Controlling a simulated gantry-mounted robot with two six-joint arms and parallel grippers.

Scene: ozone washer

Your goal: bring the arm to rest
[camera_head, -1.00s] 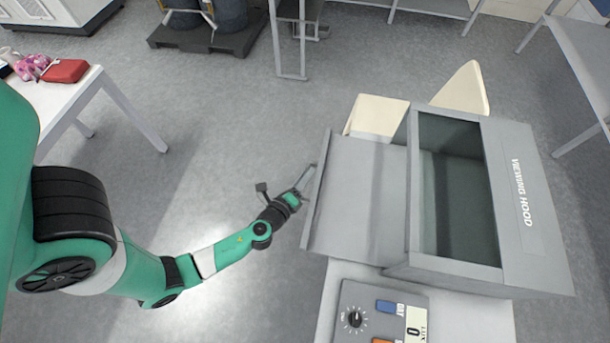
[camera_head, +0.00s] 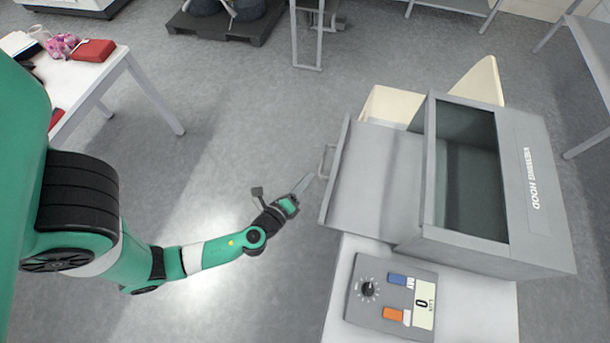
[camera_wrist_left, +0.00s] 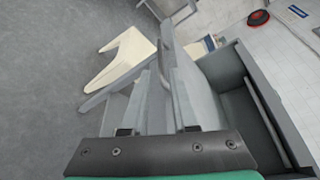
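My left arm reaches in from the left in the head view. Its left gripper (camera_head: 302,184) is above the floor, just left of the handle (camera_head: 324,161) on a grey panel (camera_head: 368,185) at the left side of the viewing hood (camera_head: 535,175). A small gap shows between fingertips and handle. In the left wrist view the two fingers stand apart with nothing held between them, so the gripper looks open. The hood's dark open box (camera_head: 470,185) shows at the right of the head view and also in the wrist view (camera_wrist_left: 250,110). My right gripper is not in view.
A control box (camera_head: 392,300) with a dial, blue and orange buttons and a display reading 0 sits below the hood. A white table (camera_head: 85,85) with a red case (camera_head: 93,50) stands at upper left. A pallet (camera_head: 228,28) is at the back. The floor between is clear.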

